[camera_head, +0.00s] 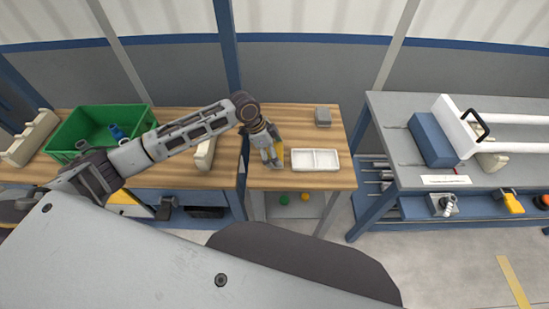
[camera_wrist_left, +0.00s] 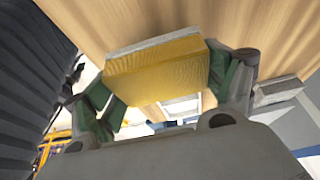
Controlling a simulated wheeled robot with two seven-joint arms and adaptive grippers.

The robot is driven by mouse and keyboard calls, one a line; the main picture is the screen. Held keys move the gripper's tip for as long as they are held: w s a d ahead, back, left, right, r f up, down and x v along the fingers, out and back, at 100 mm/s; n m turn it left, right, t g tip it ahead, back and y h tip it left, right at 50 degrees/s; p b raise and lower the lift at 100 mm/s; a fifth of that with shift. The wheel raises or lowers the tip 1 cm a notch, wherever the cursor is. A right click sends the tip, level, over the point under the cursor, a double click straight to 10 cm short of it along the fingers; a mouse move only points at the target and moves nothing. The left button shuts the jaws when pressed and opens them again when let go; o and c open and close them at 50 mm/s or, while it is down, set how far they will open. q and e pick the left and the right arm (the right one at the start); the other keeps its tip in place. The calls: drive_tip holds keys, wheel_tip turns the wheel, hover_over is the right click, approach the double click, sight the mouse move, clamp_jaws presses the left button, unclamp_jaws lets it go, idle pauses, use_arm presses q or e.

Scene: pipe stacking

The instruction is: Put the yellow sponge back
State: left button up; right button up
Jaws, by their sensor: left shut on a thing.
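The yellow sponge (camera_head: 281,154) is in my left gripper (camera_head: 273,158), just left of the white tray over the small wooden table. In the left wrist view the sponge (camera_wrist_left: 155,75) has a pale grey layer along one face. The green-padded fingers of my left gripper (camera_wrist_left: 165,85) are shut on its two ends. The white two-compartment tray (camera_head: 315,167) looks empty in the head view. The head view does not show clearly whether the sponge touches the tabletop. My right gripper is not in view.
A grey block (camera_head: 323,116) stands behind the tray. A green bin (camera_head: 85,128) with a blue item and a beige holder (camera_head: 205,153) are on the left table. The right bench (camera_head: 385,115) holds a blue block and white pipes. Wood in front of the tray is clear.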

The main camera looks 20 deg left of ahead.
use_arm(q)
drive_tip(key=shift+f, duration=1.85)
drive_tip(key=shift+f, duration=0.1)
drive_tip(key=o, duration=0.8)
drive_tip(key=shift+v, duration=6.1)
